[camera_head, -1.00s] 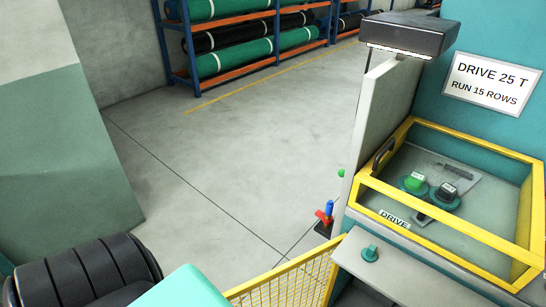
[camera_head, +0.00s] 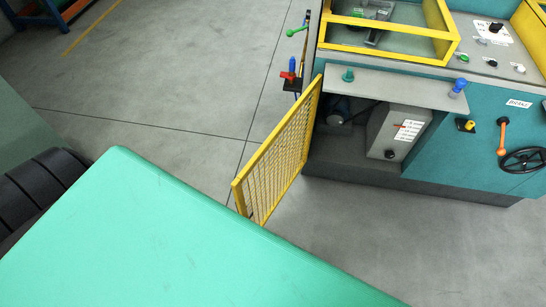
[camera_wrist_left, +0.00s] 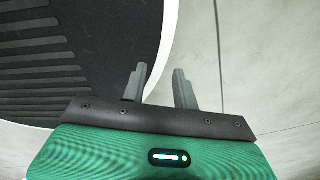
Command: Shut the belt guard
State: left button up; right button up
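The belt guard (camera_head: 285,150) is a yellow-framed mesh panel in the middle of the head view. It stands swung out from the machine's teal front, at the left side of an open bay (camera_head: 345,150). Inside the bay are a grey box (camera_head: 392,130) with a label and a dark round part. The guard's lower near corner is hidden by a green surface in front. My left gripper (camera_wrist_left: 160,68) shows only in the left wrist view. Its two fingers are apart with nothing between them, and the guard is not visible there. My right gripper is not in view.
A grey ledge (camera_head: 395,86) with green and blue knobs juts out above the bay. A black handwheel (camera_head: 524,160) and an orange lever (camera_head: 502,136) are on the front at right. The floor (camera_head: 170,80) left of the guard is clear.

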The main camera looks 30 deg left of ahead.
aim_at(237, 187)
jog(key=j+z, duration=0.15)
jog(key=j, duration=0.35)
jog(key=j+z, duration=0.2)
jog(key=j, duration=0.25)
jog(key=k+j+z, duration=0.15)
jog(key=j, duration=0.35)
jog(key=j+z, duration=0.15)
jog(key=j, duration=0.3)
jog(key=k+j+z, duration=0.15)
jog(key=j, duration=0.3)
